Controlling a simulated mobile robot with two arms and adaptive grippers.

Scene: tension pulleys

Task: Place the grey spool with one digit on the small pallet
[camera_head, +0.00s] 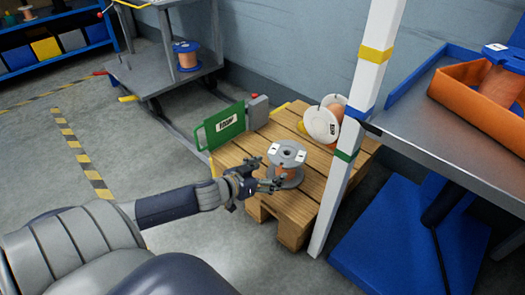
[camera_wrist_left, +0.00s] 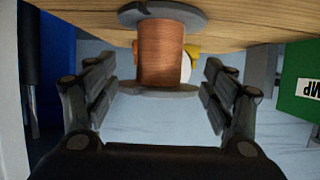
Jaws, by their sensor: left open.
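A grey spool (camera_head: 287,153) with copper-coloured winding stands upright on the small wooden pallet (camera_head: 255,152), near its front edge. A small white label shows on its top flange, but I cannot read its digits. My left gripper (camera_head: 272,184) is open beside the spool, at its front left, with its fingers pointing toward it. In the left wrist view, which appears upside down, the spool (camera_wrist_left: 162,52) is ahead between the two open fingers (camera_wrist_left: 152,95), and the pallet wood (camera_wrist_left: 240,22) is at the top. My right gripper is not in view.
White spools (camera_head: 320,124) lie tilted at the pallet's back. A green sign (camera_head: 224,126) stands at its left. A white post (camera_head: 360,90) rises at its right, beside a table with an orange bin (camera_head: 450,90). A blue spool (camera_head: 187,56) sits on a cart.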

